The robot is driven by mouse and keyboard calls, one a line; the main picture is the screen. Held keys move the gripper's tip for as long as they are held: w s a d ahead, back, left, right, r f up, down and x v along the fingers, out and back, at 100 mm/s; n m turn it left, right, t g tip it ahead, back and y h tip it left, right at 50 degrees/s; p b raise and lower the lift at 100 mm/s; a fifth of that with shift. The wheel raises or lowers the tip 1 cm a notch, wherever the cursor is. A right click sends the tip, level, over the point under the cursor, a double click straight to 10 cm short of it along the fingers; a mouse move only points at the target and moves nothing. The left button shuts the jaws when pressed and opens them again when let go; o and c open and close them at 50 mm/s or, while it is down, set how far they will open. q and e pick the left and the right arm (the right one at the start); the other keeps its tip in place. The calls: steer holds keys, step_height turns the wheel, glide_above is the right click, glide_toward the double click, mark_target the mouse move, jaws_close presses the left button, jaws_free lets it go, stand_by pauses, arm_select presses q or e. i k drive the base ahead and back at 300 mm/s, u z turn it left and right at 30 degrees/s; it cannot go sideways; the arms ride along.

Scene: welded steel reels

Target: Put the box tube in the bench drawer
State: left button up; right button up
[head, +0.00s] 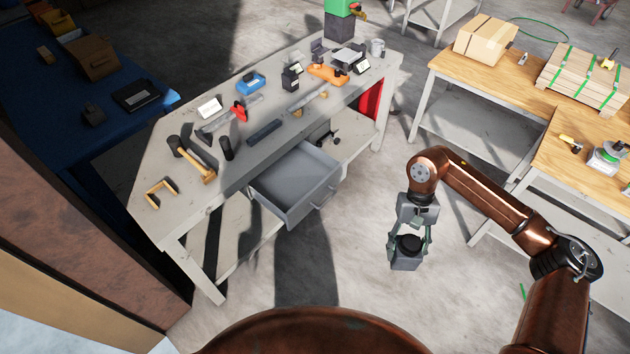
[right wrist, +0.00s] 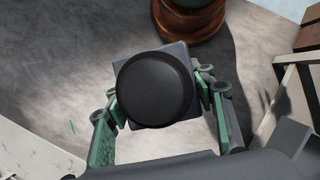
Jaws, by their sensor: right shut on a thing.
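My right gripper (head: 407,242) is shut on a dark grey square-sided block with a round black top (head: 405,258). It holds the block over the floor, to the right of the bench and apart from it. In the right wrist view the block (right wrist: 186,122) sits between the green-padded fingers. I cannot tell whether it is the box tube. A dark straight bar (head: 264,131) lies on the bench top above the drawer and may be the box tube. The grey bench drawer (head: 312,207) is pulled open and looks empty. My left gripper is not in view.
The grey bench (head: 150,212) carries several tools, including a mallet (head: 196,160) and an orange tool (head: 328,74). A lower shelf (head: 350,145) is below. Wooden-topped tables (head: 450,68) stand at right, a blue table (head: 60,130) at left. Floor between drawer and gripper is clear.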

mark_target(298, 185)
steer(key=i, duration=1.35)
steer(key=u, duration=1.65)
